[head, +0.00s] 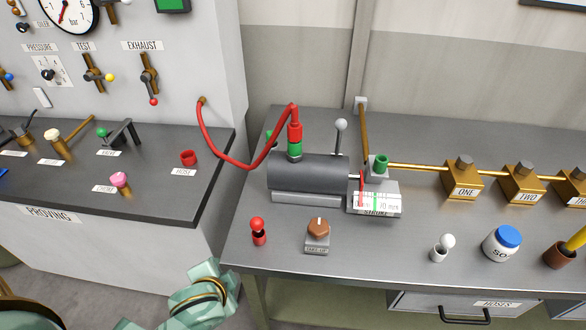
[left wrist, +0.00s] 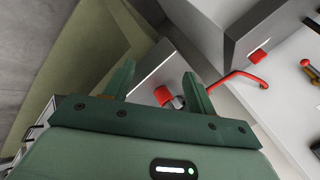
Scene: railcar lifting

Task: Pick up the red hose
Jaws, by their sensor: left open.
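The red hose (head: 238,167) runs from a brass fitting on the cabinet wall, sags in a loop, and rises to its red coupling (head: 294,132). The coupling stands upright on a green-collared fitting on top of the grey cylinder (head: 310,172). My left gripper (left wrist: 158,70) is open and empty in the left wrist view, its two green fingers apart. The hose (left wrist: 237,77) shows there beyond the right finger, which hides part of it. In the head view, my left arm is low, in front of the gap between the counters, well short of the hose. My right gripper is out of view.
A red holder labelled HOSE (head: 188,158) stands on the left counter (head: 150,190). A ball-topped lever (head: 340,136) rises behind the cylinder. A red-knobbed switch (head: 258,231) and a brown knob (head: 318,230) stand in front of it. A gap separates the counters.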

